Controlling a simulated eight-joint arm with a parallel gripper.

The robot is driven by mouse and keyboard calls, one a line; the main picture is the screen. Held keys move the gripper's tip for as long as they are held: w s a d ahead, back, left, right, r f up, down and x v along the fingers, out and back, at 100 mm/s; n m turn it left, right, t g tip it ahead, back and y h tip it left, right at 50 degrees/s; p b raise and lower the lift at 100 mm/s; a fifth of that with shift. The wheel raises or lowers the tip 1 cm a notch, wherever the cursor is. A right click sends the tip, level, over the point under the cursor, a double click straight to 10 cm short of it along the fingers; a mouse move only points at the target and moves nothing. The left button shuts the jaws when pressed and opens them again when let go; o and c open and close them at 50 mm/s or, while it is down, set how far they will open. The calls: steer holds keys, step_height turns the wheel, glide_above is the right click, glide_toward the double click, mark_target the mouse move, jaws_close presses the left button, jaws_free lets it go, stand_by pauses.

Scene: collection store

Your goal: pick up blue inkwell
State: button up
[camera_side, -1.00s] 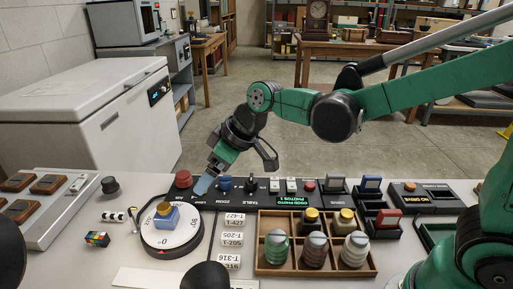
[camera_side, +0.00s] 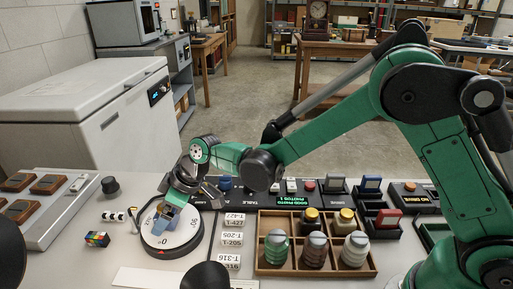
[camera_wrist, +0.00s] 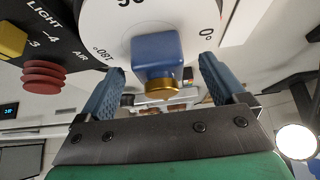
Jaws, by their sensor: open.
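The blue inkwell (camera_wrist: 157,47), a square blue block with a round gold cap, stands on the white turntable (camera_wrist: 108,28) with a numbered dial. In the wrist view my gripper (camera_wrist: 162,66) is open, with one blue ribbed finger on each side of the inkwell and a gap on both sides. Nothing is held. In the side view the inkwell (camera_side: 163,226) is partly hidden by my gripper (camera_side: 170,217), which reaches down over the turntable (camera_side: 158,247).
Right of the turntable are number labels (camera_side: 233,239) and a wooden tray (camera_side: 262,251) of several capped jars. A black control panel (camera_side: 260,201) with knobs runs behind. A puzzle cube (camera_side: 97,239) lies to the left. A red button (camera_wrist: 44,75) is close by in the wrist view.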

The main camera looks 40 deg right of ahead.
jaws_close()
stand_by(0.3)
